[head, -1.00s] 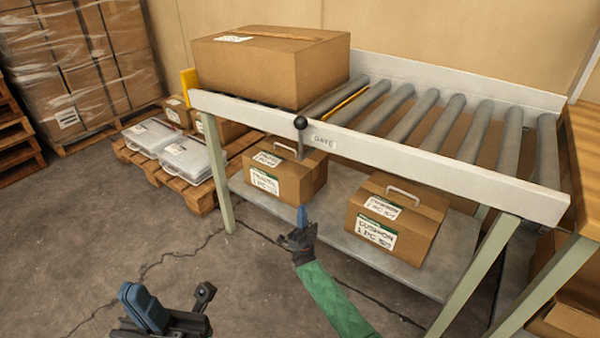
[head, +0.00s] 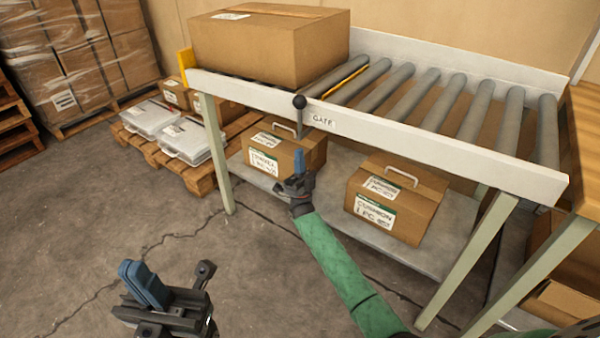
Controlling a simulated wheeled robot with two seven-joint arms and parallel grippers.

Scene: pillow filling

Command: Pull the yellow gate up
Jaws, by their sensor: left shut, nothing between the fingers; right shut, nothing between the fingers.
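The yellow gate (head: 347,81) shows as a thin yellow strip between the rollers, just right of the large carton (head: 270,46). A lever with a black ball knob (head: 299,102) stands on the conveyor's front rail beside the GATE label (head: 324,120). My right gripper (head: 299,165), on the green-sleeved arm, is shut and empty, below the knob and in front of a shelf box. My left gripper (head: 140,284) is shut and empty over the floor at the lower left.
The roller conveyor (head: 440,145) has a white front rail and a lower shelf holding two handled boxes (head: 398,200). A pallet (head: 190,180) with clear-lidded cases stands left. A wooden table edge (head: 588,140) is at the right. The floor in front is clear.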

